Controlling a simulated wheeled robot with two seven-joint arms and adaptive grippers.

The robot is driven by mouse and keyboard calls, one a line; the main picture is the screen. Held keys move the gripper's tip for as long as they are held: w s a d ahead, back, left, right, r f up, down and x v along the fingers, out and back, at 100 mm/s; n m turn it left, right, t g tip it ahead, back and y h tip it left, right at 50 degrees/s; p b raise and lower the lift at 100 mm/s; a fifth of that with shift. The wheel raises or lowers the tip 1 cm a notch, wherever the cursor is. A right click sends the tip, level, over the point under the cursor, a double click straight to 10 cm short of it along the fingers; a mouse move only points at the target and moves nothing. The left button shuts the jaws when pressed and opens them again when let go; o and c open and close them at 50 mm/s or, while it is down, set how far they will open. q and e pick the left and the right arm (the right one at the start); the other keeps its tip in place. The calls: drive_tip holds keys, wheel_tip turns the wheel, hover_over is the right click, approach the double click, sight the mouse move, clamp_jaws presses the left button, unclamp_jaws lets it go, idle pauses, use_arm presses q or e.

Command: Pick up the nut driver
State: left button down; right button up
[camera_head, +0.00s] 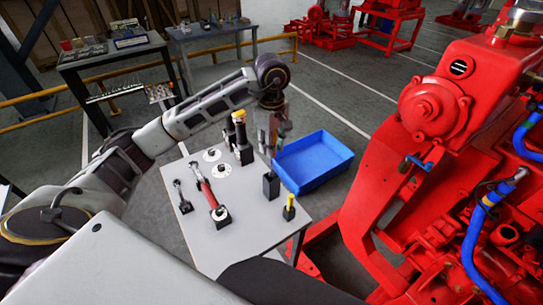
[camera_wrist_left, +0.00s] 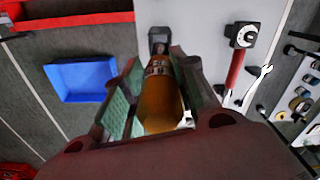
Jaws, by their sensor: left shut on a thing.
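My left gripper (camera_head: 276,130) is above the small table, over a black holder block (camera_head: 271,186). In the left wrist view my left gripper (camera_wrist_left: 155,105) is shut on an amber-orange handle, which I take for the nut driver (camera_wrist_left: 163,105). The handle lies between the green-lined finger pads and points away toward a dark block (camera_wrist_left: 158,38). In the head view the fingers mostly hide the tool. I cannot tell whether its lower end is still in the holder. My right gripper is not in view.
The red pumpset (camera_head: 430,110) stands at right.

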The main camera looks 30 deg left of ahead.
use_arm(q)
wheel_tip(320, 180, up, 4)
drive_tip(key=shift+f, duration=0.25)
drive_tip(key=shift+r, duration=1.45)
drive_tip(key=c, duration=1.8)
unclamp_jaws()
clamp_jaws()
drive_tip(key=shift+s, duration=0.1)
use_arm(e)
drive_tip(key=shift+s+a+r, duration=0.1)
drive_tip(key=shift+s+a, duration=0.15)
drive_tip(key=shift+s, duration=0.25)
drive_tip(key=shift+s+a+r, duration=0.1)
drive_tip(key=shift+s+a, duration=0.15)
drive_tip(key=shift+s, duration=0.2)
